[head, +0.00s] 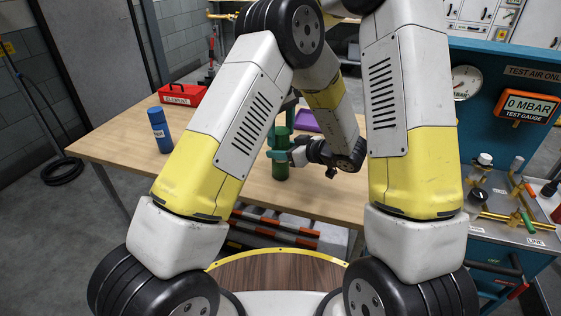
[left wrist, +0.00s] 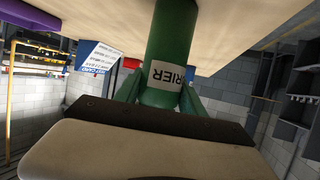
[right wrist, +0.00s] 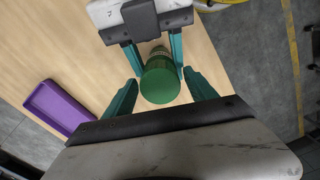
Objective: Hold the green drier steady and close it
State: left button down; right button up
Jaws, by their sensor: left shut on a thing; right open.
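The green drier (head: 281,171) is upright over the wooden table; its label shows upside down in the left wrist view (left wrist: 166,75). I cannot tell whether its base touches the tabletop. My left gripper (head: 281,155) is shut around its body from the side, and its fingers also show in the left wrist view (left wrist: 160,97). In the right wrist view the drier's round green top (right wrist: 160,86) faces the camera. My right gripper (right wrist: 160,78) is open above it, one finger on each side, apart from the top. Whether the top is fully seated cannot be seen.
On the table (head: 120,140) stand a blue bottle (head: 159,131), a red tray (head: 184,94) labelled ELEMENT, and a purple tray (right wrist: 62,106) beside the drier. A blue test panel (head: 480,105) with a gauge stands right.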

jog(key=shift+f, duration=0.35)
grip_shut()
jog(key=shift+o, duration=0.8)
grip_release()
notch_tip(320, 180, up, 12)
